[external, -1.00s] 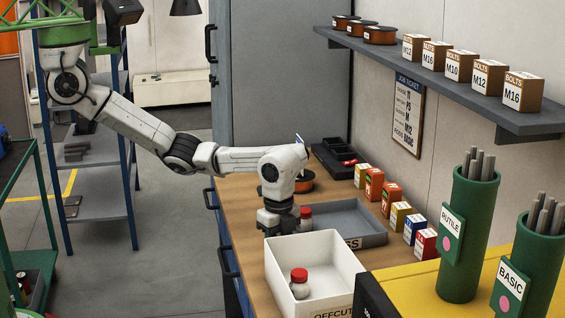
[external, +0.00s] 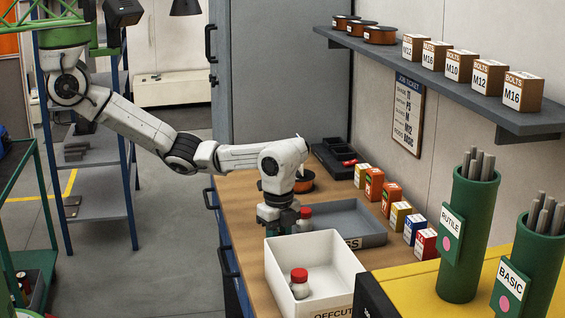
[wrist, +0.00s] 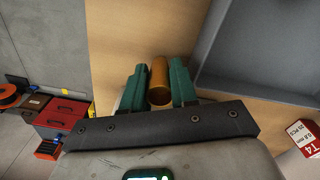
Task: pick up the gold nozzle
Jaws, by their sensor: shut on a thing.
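The gold nozzle (wrist: 159,82) is a small gold-brown cylinder in the wrist view. It sits between the two teal fingers of my gripper (wrist: 159,86), which are shut on it. In the external view my gripper (external: 280,224) is low over the wooden bench, left of the grey tray and behind the white box. The nozzle cannot be made out there. I cannot tell how far it is above the bench.
A grey tray (external: 372,240) lies right of my gripper. A white open box (external: 334,262) stands in front with a red-capped bottle (external: 299,284) in it. Another red-capped bottle (external: 305,217) is close beside the gripper. Small cartons (external: 374,186) line the back of the bench (external: 232,196).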

